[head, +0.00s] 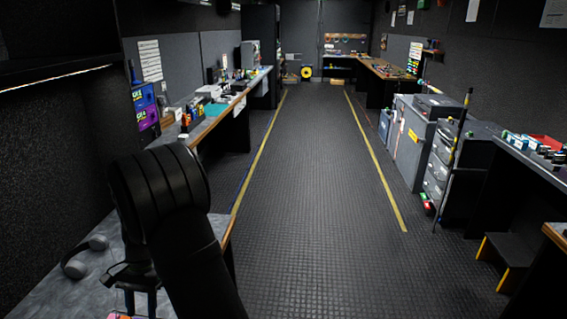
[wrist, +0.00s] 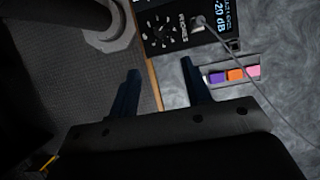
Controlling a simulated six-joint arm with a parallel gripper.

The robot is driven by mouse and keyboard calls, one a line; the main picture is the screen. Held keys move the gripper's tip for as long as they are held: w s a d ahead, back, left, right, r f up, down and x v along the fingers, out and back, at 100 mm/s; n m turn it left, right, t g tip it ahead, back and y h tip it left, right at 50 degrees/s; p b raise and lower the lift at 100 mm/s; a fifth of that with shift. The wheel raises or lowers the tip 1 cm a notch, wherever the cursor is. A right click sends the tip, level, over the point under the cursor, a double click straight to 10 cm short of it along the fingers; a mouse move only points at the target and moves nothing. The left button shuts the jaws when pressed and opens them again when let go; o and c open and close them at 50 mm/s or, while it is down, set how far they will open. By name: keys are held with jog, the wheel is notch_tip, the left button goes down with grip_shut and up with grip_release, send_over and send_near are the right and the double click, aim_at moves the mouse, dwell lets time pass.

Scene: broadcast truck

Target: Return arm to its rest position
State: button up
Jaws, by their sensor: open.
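My gripper (wrist: 161,72) is open in the wrist view. Its two dark fingers stand well apart with nothing between them. The fingers point toward the wooden edge of the grey worktop (wrist: 172,96), with one finger over the worktop and the other over the dark floor. In the head view my gripper (head: 141,300) is partly seen at the lower left, pointing down over the near worktop (head: 60,295). My black arm covers part of that worktop.
A black device (wrist: 185,28) with a lit "-20 dB" display and a plugged cable lies near the fingers. Beside it are purple, orange and pink items (wrist: 235,75). Grey headphones (head: 85,257) lie on the near worktop. The central aisle floor (head: 310,200) is clear.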

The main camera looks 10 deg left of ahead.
jog(key=x, duration=1.5)
jog(key=shift+s+f, duration=0.2)
jog(key=shift+a+f+n, duration=0.1)
jog(key=shift+f+n, duration=0.1)
jog(key=shift+n, duration=0.3)
jog(key=n+h, duration=0.2)
jog(key=n, duration=0.2)
jog(key=shift+s+a, duration=0.1)
jog(key=n+t+h, duration=0.1)
jog(key=n, duration=0.2)
jog(key=n+t+h, duration=0.1)
jog(key=n, duration=0.2)
jog(key=shift+s+n, duration=0.1)
jog(key=shift+n, duration=0.3)
jog(key=shift+a+r, duration=0.25)
jog(key=shift+r, duration=0.4)
